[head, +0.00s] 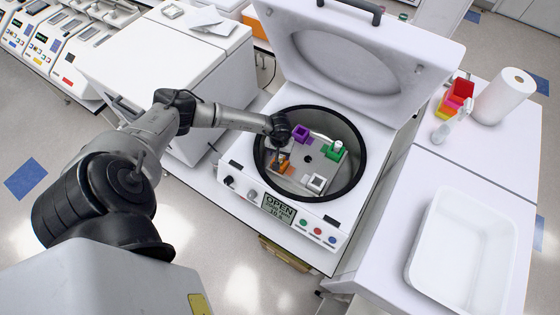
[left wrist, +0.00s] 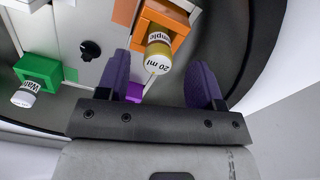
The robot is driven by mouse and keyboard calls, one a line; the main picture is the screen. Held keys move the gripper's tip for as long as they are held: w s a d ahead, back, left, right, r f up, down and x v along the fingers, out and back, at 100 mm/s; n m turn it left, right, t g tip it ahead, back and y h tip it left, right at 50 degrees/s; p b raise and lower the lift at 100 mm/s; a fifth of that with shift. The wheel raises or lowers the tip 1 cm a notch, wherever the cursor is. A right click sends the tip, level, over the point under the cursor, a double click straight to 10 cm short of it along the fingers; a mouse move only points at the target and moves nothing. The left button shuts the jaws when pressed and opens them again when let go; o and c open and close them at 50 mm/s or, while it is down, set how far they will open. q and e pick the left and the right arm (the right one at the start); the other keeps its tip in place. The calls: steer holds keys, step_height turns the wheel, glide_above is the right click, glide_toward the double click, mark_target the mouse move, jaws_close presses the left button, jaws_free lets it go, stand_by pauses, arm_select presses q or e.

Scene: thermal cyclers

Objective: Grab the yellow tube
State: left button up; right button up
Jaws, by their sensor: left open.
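The yellow tube (left wrist: 158,55) sits in an orange holder (left wrist: 168,18) in the left wrist view, its end marked "20 ml" facing me. My left gripper (left wrist: 161,66) is open. Its two purple fingers lie to either side of the tube's end in the picture, and I see no contact. In the head view my left gripper (head: 281,150) reaches into the open centrifuge bowl over the orange holder (head: 284,166). The tube is hard to make out there behind the gripper. My right gripper is not in view.
The centrifuge lid (head: 350,62) stands raised behind the bowl. Inside the bowl are a purple holder (head: 300,133), a green holder (head: 333,155) with a white-capped tube, and a white holder (head: 316,184). A white tray (head: 426,262) stands at right.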

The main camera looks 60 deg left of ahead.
mark_target(280, 157)
arm_select(q)
steer(key=shift+w+f, duration=0.1)
steer(key=shift+f, duration=1.6)
steer(key=shift+c, duration=0.3)
steer(key=c, duration=0.9)
